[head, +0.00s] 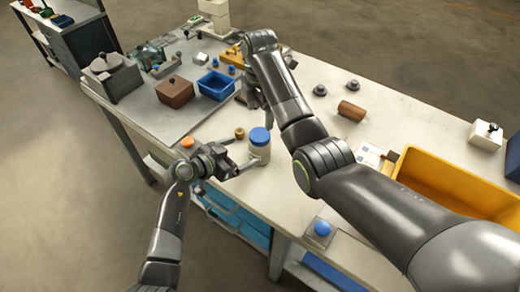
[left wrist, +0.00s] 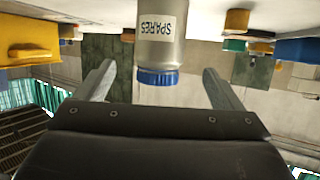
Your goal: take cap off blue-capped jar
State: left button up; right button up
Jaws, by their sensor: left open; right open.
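The jar (head: 260,154) stands on the table near its front edge, with its blue cap (head: 260,136) on top. In the left wrist view the jar (left wrist: 160,35) appears upside down with a SPARES label, and its blue cap (left wrist: 157,78) lies between the finger lines. My left gripper (head: 243,155) is open, its fingers pointing toward the jar from the left; they show apart on either side of the cap in the left wrist view (left wrist: 160,78). Contact is not visible. My right gripper (head: 250,98) is open behind the jar, partly hidden by its own arm.
A small brass piece (head: 239,132) stands just left of the jar. A blue bin (head: 216,85) and a brown box (head: 175,92) are farther back. A yellow bin (head: 450,182) and a brown cylinder (head: 351,111) are to the right. Bare tabletop lies right of the jar.

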aim_at(260, 144)
pick_arm(q)
jog(key=x, duration=0.9)
jog(key=shift+s, duration=0.1)
jog(key=shift+c, duration=0.2)
